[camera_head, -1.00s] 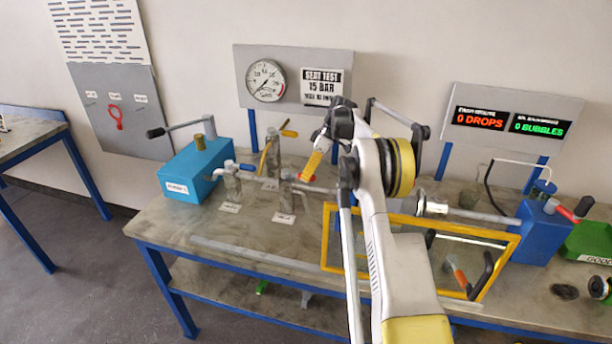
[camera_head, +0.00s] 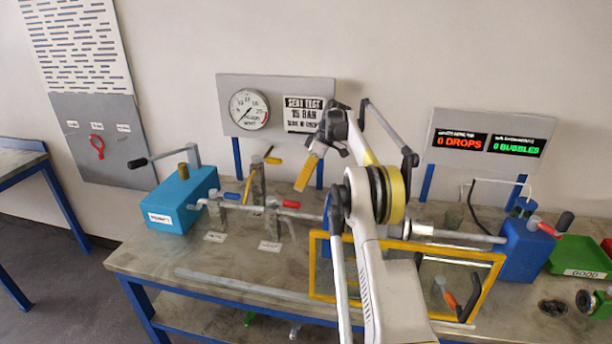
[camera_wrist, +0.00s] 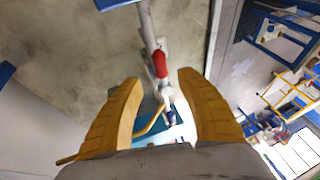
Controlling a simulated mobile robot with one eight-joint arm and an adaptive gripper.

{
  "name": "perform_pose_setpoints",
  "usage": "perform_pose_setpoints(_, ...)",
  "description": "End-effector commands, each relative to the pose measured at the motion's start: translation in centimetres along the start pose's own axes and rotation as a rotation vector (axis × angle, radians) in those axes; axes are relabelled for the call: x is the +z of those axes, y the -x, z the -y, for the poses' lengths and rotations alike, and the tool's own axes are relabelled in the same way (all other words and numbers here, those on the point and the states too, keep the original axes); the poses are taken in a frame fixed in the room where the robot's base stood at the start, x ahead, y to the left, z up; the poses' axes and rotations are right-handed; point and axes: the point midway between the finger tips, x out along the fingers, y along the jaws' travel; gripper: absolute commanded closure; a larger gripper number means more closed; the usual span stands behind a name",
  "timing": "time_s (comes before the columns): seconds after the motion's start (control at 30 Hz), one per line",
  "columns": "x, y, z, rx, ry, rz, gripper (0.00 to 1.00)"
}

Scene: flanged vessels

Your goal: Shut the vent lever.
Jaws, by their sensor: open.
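In the wrist view, a red handle (camera_wrist: 160,63) on a grey pipe shows beyond and between the fingertips of my gripper (camera_wrist: 160,80).
A blue pump box (camera_head: 185,200) with a long lever is at left. A yellow-framed clear screen (camera_head: 315,270) stands at the front. A gauge board (camera_head: 270,88) stands behind.

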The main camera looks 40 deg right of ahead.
Motion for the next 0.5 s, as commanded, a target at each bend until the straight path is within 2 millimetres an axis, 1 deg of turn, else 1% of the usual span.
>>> perform_pose_setpoints(0.03,0.1,1.2,0.0,0.001,-0.001,0.000,0.56)
perform_pose_setpoints(0.2,0.0,3.1,0.0,0.001,0.000,0.000,0.56)
perform_pose_setpoints(0.33,0.0,3.9,0.0,0.001,0.001,0.000,0.56)
perform_pose_setpoints(0.5,0.0,4.1,0.1,0.001,0.001,0.000,0.56)
